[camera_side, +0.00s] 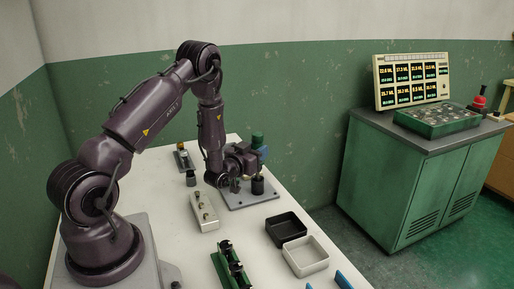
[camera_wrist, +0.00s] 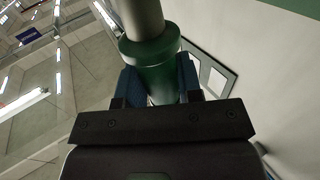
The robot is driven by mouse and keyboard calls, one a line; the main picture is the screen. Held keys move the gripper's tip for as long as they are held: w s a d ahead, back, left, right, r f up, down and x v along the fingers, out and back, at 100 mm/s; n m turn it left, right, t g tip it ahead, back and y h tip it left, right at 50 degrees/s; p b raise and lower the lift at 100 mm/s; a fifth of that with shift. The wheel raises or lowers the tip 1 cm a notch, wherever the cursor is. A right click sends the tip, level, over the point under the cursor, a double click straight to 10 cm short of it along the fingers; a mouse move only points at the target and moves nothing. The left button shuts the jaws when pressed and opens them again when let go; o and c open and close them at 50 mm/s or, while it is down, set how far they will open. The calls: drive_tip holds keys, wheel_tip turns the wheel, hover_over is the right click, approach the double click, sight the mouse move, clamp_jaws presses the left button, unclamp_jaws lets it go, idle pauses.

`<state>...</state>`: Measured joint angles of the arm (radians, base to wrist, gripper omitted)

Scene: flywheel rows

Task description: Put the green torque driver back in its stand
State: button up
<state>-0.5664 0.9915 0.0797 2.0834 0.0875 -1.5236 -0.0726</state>
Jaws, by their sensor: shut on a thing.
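The green torque driver (camera_wrist: 152,52) fills the upper middle of the wrist view, with a pale grey shaft running up from its green collar. My gripper (camera_wrist: 155,85) is shut on its green body between two blue pads. In the side view the driver's green end (camera_side: 257,139) shows upright just behind my gripper (camera_side: 261,154). Below is a grey plate (camera_side: 241,203) with a black cylinder (camera_side: 258,187) on it, which looks like the stand. Whether the driver touches this cylinder I cannot tell, as my wrist hides part of the gap.
A pale block with several knobs (camera_side: 204,213) lies left of the plate. A black tray (camera_side: 286,230) and a white tray (camera_side: 306,257) are in front. A green rack (camera_side: 228,268) stands at the near edge. A small dark-topped item (camera_side: 191,178) is behind left.

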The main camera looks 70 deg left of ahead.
sight(254, 138)
drive_tip(key=shift+f, duration=1.25)
drive_tip(key=o, duration=1.2)
drive_tip(key=shift+c, duration=0.2)
drive_tip(key=shift+f, duration=0.1)
drive_tip(key=shift+s+d, duration=0.15)
drive_tip(key=shift+s, duration=0.15)
drive_tip(key=v, duration=0.5)
drive_tip(key=r, duration=0.7)
drive_tip(key=shift+w+r, duration=0.1)
drive_tip(key=shift+w, duration=0.2)
